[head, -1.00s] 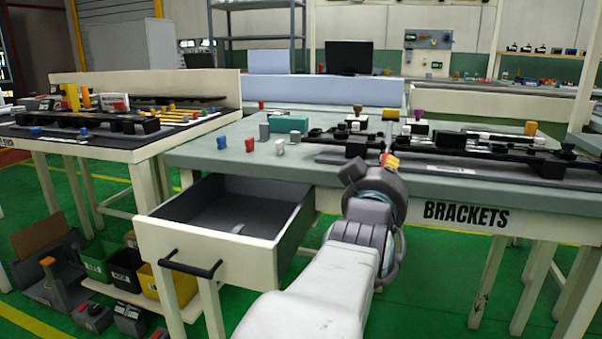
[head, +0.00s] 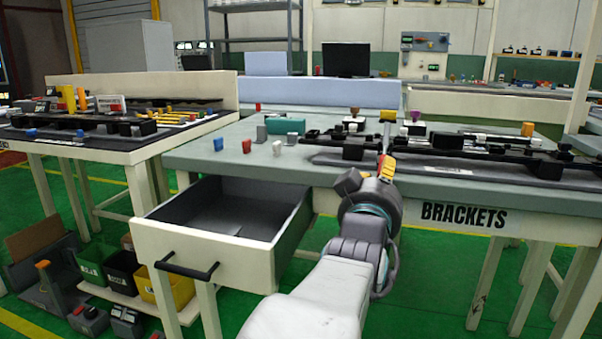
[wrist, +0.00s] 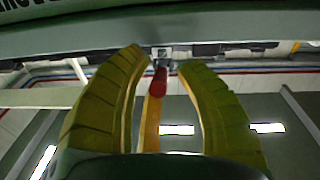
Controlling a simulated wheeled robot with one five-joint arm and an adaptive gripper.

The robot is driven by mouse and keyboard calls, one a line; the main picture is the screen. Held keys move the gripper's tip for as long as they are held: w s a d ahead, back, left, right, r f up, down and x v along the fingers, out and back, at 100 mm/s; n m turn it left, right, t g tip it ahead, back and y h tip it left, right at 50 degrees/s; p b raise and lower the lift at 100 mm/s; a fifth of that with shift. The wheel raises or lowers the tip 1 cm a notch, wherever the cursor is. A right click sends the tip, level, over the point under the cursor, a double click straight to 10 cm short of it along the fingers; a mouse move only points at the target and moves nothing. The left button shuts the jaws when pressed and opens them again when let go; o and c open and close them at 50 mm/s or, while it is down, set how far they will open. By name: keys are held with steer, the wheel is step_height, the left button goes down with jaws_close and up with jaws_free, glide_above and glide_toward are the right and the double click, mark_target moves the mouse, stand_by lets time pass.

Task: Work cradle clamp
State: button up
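My gripper (head: 387,163), with yellow fingers, is at the front edge of the brackets bench (head: 240,166). In the wrist view, the two fingers (wrist: 163,62) stand apart. A red-tipped piece (wrist: 158,82) shows between them, with gaps to both sides; I cannot tell whether it is the clamp's handle. A long dark fixture (head: 450,163) with black blocks lies along the bench front, just beyond and right of my gripper. A black block (head: 354,148) sits on it to the left. My gripper hides part of the fixture, and I cannot make out the cradle clearly.
An open, empty drawer (head: 206,247) juts from the bench, left of my arm. Another bench (head: 60,147) with rails stands further left.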

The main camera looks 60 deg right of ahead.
steer(key=shift+o, duration=0.7)
steer(key=shift+r, duration=0.1)
steer(key=shift+s+a, duration=0.1)
steer(key=shift+a, duration=0.05)
steer(key=shift+a+r, duration=0.1)
steer(key=shift+a, duration=0.15)
steer(key=v, duration=1.1)
steer(key=shift+s+a, duration=0.1)
